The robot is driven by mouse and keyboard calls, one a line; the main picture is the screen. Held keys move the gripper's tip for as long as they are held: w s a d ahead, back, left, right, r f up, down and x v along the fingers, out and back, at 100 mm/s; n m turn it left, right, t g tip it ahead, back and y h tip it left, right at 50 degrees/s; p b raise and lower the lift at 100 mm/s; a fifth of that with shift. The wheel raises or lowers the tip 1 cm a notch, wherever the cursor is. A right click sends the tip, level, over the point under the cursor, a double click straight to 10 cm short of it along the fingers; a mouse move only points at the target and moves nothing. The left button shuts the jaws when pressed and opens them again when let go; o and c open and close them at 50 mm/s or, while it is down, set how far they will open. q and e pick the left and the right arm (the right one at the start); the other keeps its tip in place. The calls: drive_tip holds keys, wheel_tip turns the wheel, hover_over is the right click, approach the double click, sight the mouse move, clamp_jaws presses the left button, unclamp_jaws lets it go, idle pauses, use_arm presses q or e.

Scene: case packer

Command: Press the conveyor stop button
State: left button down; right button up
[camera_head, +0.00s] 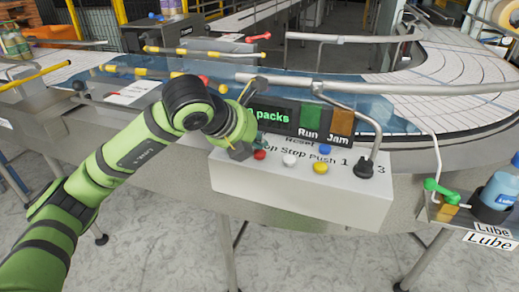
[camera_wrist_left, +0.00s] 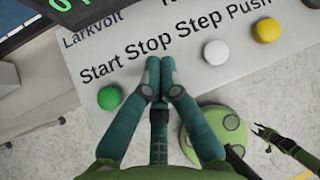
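The white control box (camera_head: 300,185) has a red button (camera_head: 260,155) on its sloped top, with a white button (camera_head: 290,159) and a yellow button (camera_head: 320,168) to its right. My left gripper (camera_head: 240,151) is just left of the red button. In the left wrist view my left gripper (camera_wrist_left: 160,65) has its fingertips together, empty, over the panel below the "Stop" label. The green button (camera_wrist_left: 110,97) is left of the fingers and the white one right. The red button is hidden there. A dark gripper, apparently my right one (camera_wrist_left: 285,143), shows at lower right; its opening is unclear.
A display (camera_head: 300,118) with "Run" and "Jam" lamps stands behind the buttons. A blue button (camera_head: 325,149) is near it. A bent metal rod (camera_head: 372,140) rises at the box's right. A blue bottle (camera_head: 499,187) stands in a holder at far right. The conveyor (camera_head: 430,75) curves behind.

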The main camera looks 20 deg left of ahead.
sight(258, 153)
use_arm(q)
drive_tip(key=shift+r, duration=0.35)
drive_tip(key=shift+r+p, duration=1.4)
drive_tip(key=shift+r, duration=1.15)
idle(0.6)
